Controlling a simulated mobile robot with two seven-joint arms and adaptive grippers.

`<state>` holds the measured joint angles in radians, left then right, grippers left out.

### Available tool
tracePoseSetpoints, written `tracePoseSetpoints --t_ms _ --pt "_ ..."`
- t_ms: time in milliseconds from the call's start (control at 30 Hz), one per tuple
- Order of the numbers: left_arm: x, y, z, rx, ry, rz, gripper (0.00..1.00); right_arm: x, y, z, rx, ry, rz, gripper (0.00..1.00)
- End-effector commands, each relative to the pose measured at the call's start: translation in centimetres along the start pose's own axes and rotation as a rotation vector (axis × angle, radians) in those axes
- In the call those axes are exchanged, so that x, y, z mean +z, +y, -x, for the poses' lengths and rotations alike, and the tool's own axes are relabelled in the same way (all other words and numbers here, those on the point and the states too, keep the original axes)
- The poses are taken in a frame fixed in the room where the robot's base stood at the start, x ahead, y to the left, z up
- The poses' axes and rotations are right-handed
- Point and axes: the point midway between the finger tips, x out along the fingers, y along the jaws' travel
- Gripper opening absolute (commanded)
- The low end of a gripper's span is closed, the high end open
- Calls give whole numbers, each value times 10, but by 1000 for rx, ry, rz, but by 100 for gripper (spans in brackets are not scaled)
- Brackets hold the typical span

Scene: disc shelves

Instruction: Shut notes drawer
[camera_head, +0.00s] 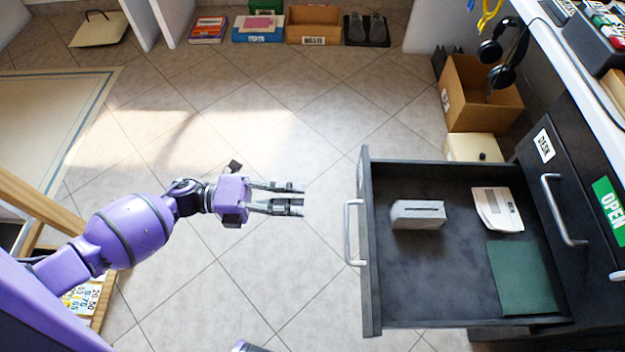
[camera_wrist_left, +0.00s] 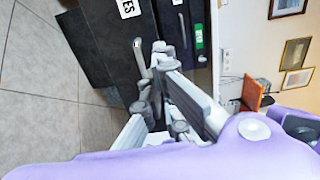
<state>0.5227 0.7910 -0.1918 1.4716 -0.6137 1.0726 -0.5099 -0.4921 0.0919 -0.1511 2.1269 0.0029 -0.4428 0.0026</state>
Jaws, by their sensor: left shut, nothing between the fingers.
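The open drawer (camera_head: 365,290) is dark and pulled far out of the desk unit, with a pale bar handle (camera_head: 353,232) on its front. My left gripper (camera_head: 303,198) is shut and empty. It is left of the drawer front, apart from the handle, with its fingers pointing at it.
The drawer holds a grey slotted box (camera_head: 418,215), a white device (camera_head: 497,209) and a green folder (camera_head: 521,278). Behind it are a closed drawer with a handle (camera_head: 563,210) and a green "OPEN" sign (camera_head: 609,210). A cardboard box (camera_head: 480,95) stands beyond. Tiled floor is clear around the gripper.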

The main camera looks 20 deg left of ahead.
Motion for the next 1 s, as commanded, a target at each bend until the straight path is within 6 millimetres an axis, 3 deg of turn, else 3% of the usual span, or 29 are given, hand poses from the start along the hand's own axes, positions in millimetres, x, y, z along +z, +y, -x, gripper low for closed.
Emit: tracePoseSetpoints --t_ms 300,500,700,1000 --pt "-1 0 -69 -4 4 1 0 6 2 -7 4 -7 -1 0" --pt "-1 1 -104 -2 5 0 0 8 4 -12 6 -10 3 0" --pt "-1 0 -121 0 4 2 0 8 5 -14 5 -10 10 0" --pt "-1 0 -124 1 4 1 0 7 5 -14 5 -9 11 0"
